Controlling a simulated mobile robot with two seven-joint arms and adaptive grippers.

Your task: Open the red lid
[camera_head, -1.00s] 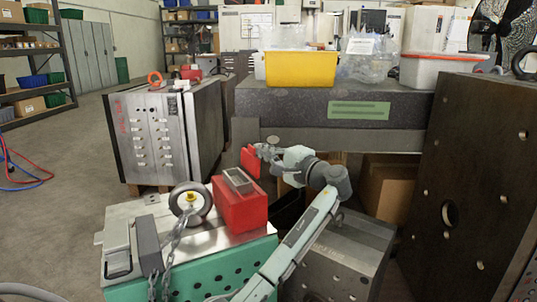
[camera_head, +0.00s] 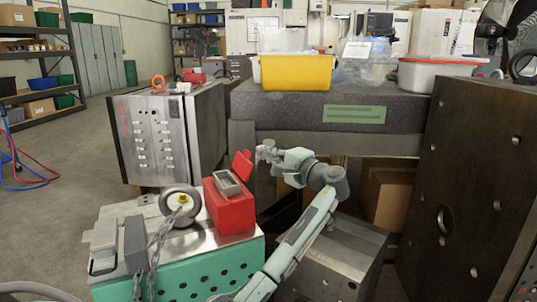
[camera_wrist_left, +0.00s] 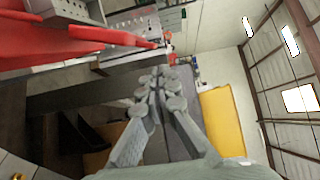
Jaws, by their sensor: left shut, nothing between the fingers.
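A red box (camera_head: 232,212) with a grey open-topped tray (camera_head: 228,183) at its top stands on the metal top of a green-sided block. Its red lid (camera_head: 242,166) is raised and tilted up at the back right edge of the box. My left gripper (camera_head: 262,152) is just right of the lid, with a small gap between them. In the left wrist view its fingers (camera_wrist_left: 157,88) are shut and empty. Red parts (camera_wrist_left: 50,42) of the box or lid fill the upper left there; I cannot tell which. My right gripper is not in view.
A round wheel-like eye (camera_head: 181,206) with a chain (camera_head: 154,245) stands left of the box. Behind is a dark bench (camera_head: 300,103) bearing a yellow bin (camera_head: 298,72). A tall dark plate (camera_head: 470,170) closes the right side.

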